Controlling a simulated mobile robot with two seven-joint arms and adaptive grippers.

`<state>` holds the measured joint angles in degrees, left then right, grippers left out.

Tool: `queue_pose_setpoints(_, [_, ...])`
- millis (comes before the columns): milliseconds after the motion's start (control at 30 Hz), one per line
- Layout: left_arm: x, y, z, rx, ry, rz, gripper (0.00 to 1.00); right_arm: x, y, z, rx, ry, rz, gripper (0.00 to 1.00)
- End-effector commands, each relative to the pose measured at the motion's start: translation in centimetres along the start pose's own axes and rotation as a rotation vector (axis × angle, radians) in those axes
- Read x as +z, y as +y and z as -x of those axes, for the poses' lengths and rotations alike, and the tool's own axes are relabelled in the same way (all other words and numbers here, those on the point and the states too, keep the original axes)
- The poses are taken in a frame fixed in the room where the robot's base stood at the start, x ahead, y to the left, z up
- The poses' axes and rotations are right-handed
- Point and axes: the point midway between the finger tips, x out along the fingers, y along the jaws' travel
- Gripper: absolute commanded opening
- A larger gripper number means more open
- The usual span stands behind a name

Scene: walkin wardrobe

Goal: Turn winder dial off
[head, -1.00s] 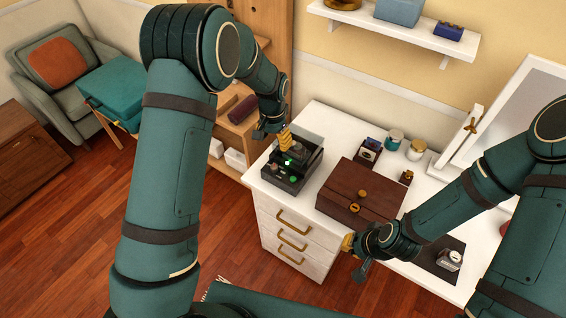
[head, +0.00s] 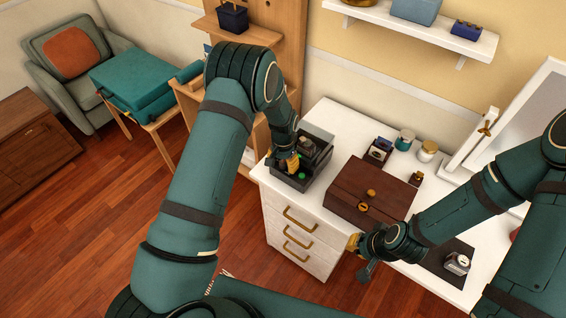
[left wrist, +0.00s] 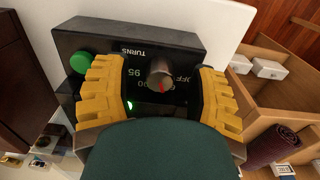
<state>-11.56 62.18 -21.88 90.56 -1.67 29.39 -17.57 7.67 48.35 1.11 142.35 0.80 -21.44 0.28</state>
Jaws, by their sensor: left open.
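The watch winder (head: 304,160) is a black box on the white dresser top, near its left end. In the left wrist view its front panel (left wrist: 135,42) shows a grey dial (left wrist: 160,73) with a red mark, the words OFF and TURNS, a lit green light (left wrist: 130,105) and a green button (left wrist: 80,63). My left gripper (left wrist: 160,95) is open, its yellow fingers on either side of the dial, apart from it. In the head view the left gripper (head: 293,162) is at the winder's front. My right gripper (head: 355,243) is beyond the dresser's front edge; its opening is unclear.
A brown leather box (head: 370,190) stands right of the winder. Small jars (head: 427,151) and a mirror (head: 515,110) are behind and to the right. A watch (head: 457,263) lies on a dark mat near my right arm. A wooden shelf unit (head: 250,120) is at left.

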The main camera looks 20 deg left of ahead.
Motion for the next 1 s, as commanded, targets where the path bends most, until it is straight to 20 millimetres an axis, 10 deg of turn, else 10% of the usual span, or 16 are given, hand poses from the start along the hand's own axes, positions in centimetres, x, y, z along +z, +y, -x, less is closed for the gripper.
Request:
queue_pose_setpoints(300, [0.0,0.0,-0.2,0.0,0.0,0.0,0.6,0.0,0.0,0.0,0.0,0.0,0.0,0.0])
queue_pose_setpoints(500, [0.0,0.0,-0.2,0.0,0.0,0.0,0.0,0.0,0.0,0.0,0.0,0.0,0.0,0.0])
queue_pose_setpoints(1000, [0.0,0.0,-0.3,0.0,-0.001,0.246,0.0,0.2,0.5,-1.4,0.003,0.0,0.0,0.0])
